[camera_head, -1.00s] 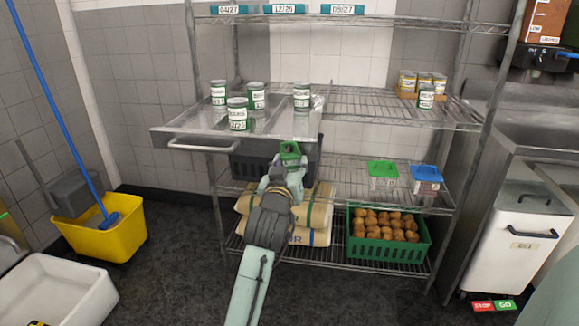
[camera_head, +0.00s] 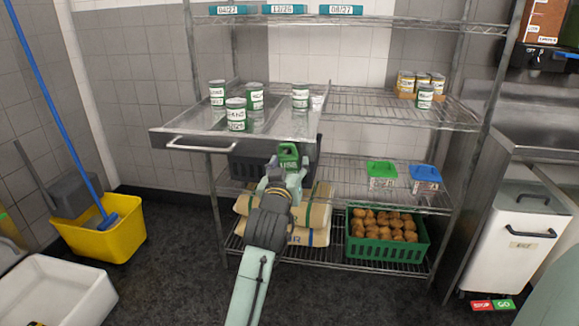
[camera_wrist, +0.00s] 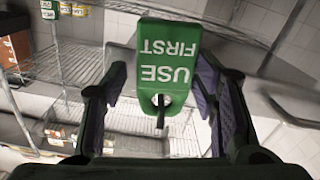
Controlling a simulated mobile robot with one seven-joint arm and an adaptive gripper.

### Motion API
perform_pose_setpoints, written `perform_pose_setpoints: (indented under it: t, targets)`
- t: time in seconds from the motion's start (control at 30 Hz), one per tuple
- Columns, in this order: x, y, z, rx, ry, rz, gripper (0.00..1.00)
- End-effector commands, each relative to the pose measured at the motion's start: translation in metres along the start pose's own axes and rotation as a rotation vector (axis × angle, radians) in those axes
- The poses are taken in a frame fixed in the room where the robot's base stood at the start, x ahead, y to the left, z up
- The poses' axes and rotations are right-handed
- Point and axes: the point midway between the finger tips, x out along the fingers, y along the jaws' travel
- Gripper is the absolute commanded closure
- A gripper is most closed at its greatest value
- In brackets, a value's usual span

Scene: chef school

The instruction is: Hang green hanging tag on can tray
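The green hanging tag (camera_head: 288,156), printed "USE FIRST", is held in the air by my gripper (camera_head: 279,172). In the wrist view the tag (camera_wrist: 168,55) stands between the two fingers (camera_wrist: 162,85), its lettering upside down and a hole near its lower end. The can tray (camera_head: 185,128) is a clear tray with a front handle (camera_head: 205,147), sticking out from the upper shelf. Several green-and-white cans (camera_head: 236,116) stand on it. My gripper is below the tray's front right part, apart from the handle, which lies to its left and higher.
The wire rack (camera_head: 370,110) holds more cans (camera_head: 425,95), a dark crate under the tray, sacks (camera_head: 312,215) and a green crate of brown round items (camera_head: 358,246). Green-lidded (camera_head: 382,172) and blue-lidded (camera_head: 426,177) boxes sit mid-rack. A yellow bucket (camera_head: 120,247) stands left. Floor before the tray is open.

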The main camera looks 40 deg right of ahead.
Motion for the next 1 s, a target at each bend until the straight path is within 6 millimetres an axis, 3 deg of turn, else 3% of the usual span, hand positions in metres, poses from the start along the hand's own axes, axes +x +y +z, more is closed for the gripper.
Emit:
perform_pose_setpoints:
  t: [0.13,0.67,0.83,1.0]
  targets:
    - [0.000,0.000,0.000,0.000,0.000,0.000,0.34]
    - [-0.002,0.000,-0.002,0.001,0.001,-0.001,0.34]
    - [-0.019,0.002,-0.010,-0.001,0.001,-0.001,0.34]
    - [-0.052,0.002,-0.013,-0.003,0.001,-0.001,0.34]
